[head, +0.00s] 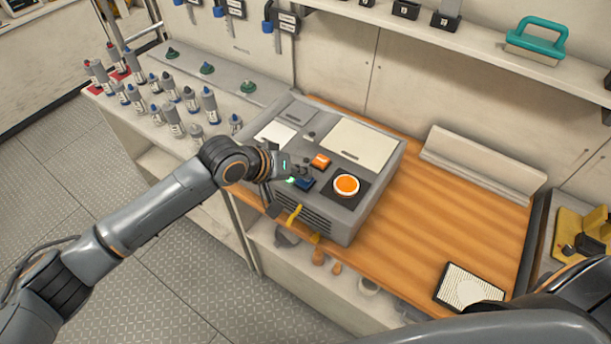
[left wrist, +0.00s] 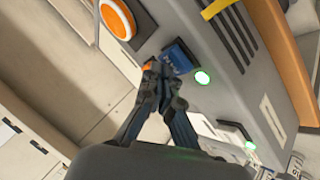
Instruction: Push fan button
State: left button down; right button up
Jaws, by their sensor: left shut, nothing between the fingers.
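A grey control box (head: 350,215) sits on the wooden counter. On its top are a blue square button (head: 304,184) with a lit green lamp (head: 290,181) beside it, an orange square button (head: 320,161) and a round orange button (head: 346,185) with a white rim. I cannot read which is the fan button. My left gripper (head: 303,168) is shut and empty, just over the panel by the blue button. In the left wrist view, the fingertips (left wrist: 156,72) are beside the blue button (left wrist: 179,57); contact is unclear. My right gripper is out of view.
Several grey bottles (head: 173,120) stand on the side bench at left. A white vent grille (head: 470,289) lies at the counter's front right. A teal-handled tool (head: 537,38) is on the upper shelf.

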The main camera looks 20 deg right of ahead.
aim_at(302, 181)
pick_arm(q)
jog(key=shift+f, duration=0.5)
dwell(0.3)
jog(key=shift+r+p, duration=0.45)
jog(key=shift+p, duration=0.35)
notch_tip(302, 181, up, 6)
jog(key=p, duration=0.6)
jog(key=shift+r+p, duration=0.1)
jog(key=shift+p, duration=0.2)
